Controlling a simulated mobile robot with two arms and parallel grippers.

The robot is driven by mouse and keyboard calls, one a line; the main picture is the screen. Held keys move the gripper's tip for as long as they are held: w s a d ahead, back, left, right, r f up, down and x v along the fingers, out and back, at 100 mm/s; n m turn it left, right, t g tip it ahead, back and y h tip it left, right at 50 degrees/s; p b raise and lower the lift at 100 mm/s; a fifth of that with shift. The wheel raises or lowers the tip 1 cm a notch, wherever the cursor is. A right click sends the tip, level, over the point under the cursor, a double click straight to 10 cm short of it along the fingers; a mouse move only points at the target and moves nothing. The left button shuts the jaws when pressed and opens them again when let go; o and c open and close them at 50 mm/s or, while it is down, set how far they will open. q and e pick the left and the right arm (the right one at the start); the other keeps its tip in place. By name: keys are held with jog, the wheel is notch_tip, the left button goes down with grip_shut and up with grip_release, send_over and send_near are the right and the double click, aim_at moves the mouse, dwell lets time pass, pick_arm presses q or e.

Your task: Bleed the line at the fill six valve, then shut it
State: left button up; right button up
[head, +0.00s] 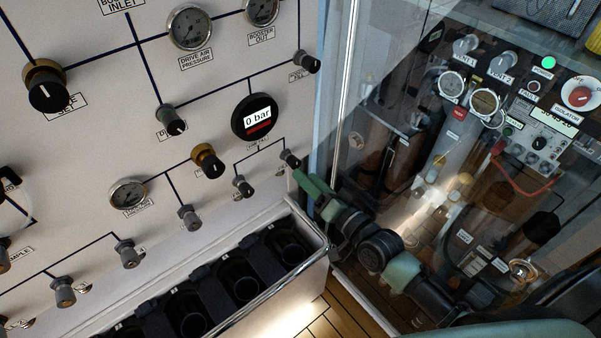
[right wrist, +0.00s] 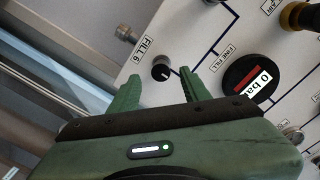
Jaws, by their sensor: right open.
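The fill six valve is a small black knob with a white mark (right wrist: 160,73) beside the FILL 6 label (right wrist: 146,47) in the right wrist view. In the head view it is the knob (head: 290,158) at the right end of the lower branch line. My right gripper (right wrist: 158,80) is open, its green fingers pointing at the panel, with the knob seen between and just beyond the tips. I cannot tell how deep the gap is. In the head view the gripper (head: 301,178) is close to the knob. The round digital gauge (head: 255,118) reads 0 bar. My left gripper is out of view.
Another fill knob (head: 242,186) is just left of the fill six valve. A bin with dark cylinder slots (head: 318,235) stands below the panel. A glass partition (head: 345,110) with a control cabinet behind it stands right of the panel, close to my right arm.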

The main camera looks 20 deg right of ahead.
jog(key=v, duration=0.3)
jog(key=shift+w, duration=0.1)
dwell(0.3)
jog(key=s+d+f+n+g+h+b, duration=0.1)
jog(key=s+d+f+g+b, duration=0.15)
jog(key=f, duration=0.95)
jog(key=s+d+f+n+g+h+b, duration=0.15)
jog(key=s+f, duration=0.25)
jog(key=f, duration=0.8)
jog(key=s+d+f+n+g+h+b, duration=0.1)
jog(key=s+f+g, duration=0.25)
jog(key=f, duration=0.85)
jog(key=s+f+n+g+h+b, duration=0.1)
jog(key=s+f+g, duration=0.3)
jog(key=s+f, duration=0.7)
jog(key=s+a+f+n+g+h+b, duration=0.1)
jog(key=s+f+n+g+b, duration=0.1)
jog(key=s+f, duration=1)
jog(key=s+n+g, duration=0.1)
jog(key=s+g, duration=0.1)
jog(key=s, duration=0.7)
jog(key=shift+a+f+n, duration=0.15)
jog(key=shift+f+n, duration=0.2)
